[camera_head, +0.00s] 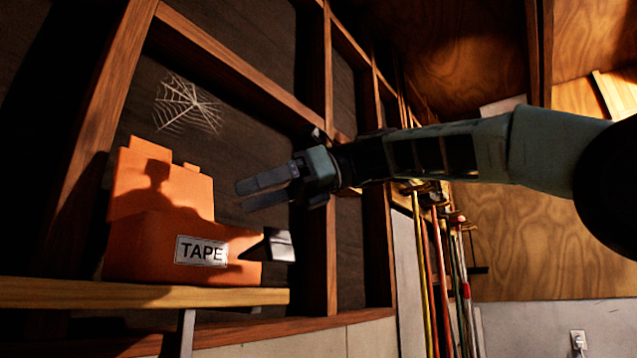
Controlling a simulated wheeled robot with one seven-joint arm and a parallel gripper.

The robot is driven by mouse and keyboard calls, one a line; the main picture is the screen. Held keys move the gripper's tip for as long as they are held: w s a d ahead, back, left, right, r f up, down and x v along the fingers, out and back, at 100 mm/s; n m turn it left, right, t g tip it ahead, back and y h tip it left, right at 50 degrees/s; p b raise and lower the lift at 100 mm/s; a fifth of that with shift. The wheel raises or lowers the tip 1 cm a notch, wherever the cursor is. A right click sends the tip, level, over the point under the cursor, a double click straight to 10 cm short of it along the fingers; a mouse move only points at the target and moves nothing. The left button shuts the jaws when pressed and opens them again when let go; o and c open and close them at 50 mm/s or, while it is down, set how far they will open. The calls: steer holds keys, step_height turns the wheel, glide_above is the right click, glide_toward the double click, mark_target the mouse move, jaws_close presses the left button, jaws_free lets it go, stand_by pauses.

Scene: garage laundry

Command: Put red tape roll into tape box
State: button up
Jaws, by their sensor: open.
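The orange tape box (135,253) stands on a wooden shelf at the left and has a white label reading TAPE. A raised orange panel stands up behind its front part, with a shadow falling on it. The inside of the box is hidden from this angle. My gripper (243,197) is to the right of the box and above its label, with its fingers pointing left. Its two fingers are apart and nothing shows between them. I do not see the red tape roll.
The wooden shelf (120,293) carries the box. A small dark and white object (278,246) is at the shelf's right end, beside the box. Wooden studs (330,230) frame the wall behind. Several long-handled tools (440,270) stand further right. A cobweb (187,104) hangs above the box.

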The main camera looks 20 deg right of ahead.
steer(key=v, duration=1)
steer(key=shift+b, duration=0.3)
